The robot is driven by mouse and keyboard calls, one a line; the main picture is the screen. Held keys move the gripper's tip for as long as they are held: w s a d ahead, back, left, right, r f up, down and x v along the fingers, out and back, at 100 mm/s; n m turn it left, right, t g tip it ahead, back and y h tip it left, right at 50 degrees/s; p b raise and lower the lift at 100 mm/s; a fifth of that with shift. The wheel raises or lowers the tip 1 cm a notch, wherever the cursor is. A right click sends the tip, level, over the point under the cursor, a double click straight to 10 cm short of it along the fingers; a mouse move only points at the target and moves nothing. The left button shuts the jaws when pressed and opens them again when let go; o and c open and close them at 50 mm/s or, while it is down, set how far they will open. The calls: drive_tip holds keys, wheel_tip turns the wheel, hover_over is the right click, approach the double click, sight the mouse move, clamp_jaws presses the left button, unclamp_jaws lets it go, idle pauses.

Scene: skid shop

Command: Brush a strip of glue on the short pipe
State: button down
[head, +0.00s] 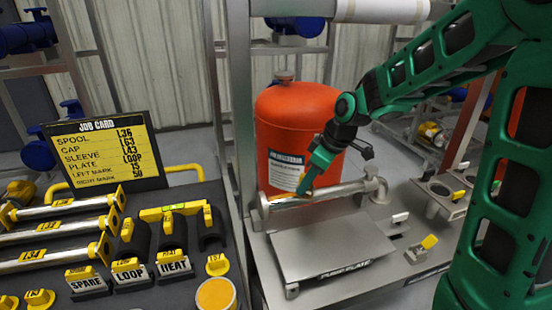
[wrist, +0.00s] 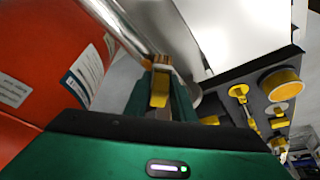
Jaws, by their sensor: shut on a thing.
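The short pipe (head: 332,193) is a shiny metal tube lying level above the steel bench, in front of the red tank. It also crosses the upper left of the wrist view (wrist: 128,30). My gripper (head: 305,187) points down at the pipe's left part. In the wrist view my gripper (wrist: 160,98) is shut on a small yellow-handled thing, seemingly the glue brush (wrist: 159,88). Its tip is at or very near the pipe; I cannot tell whether they touch. No glue strip can be made out on the pipe.
The red tank (head: 292,122) stands close behind the pipe. A flat plate (head: 330,245) lies in front of it. A round yellow pot (head: 216,294), labelled holders, yellow-ended pipes (head: 55,232) and the job card (head: 101,150) are on the dark table at left.

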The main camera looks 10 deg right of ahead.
drive_tip(key=shift+d+r, duration=0.1)
drive_tip(key=shift+r, duration=3.95)
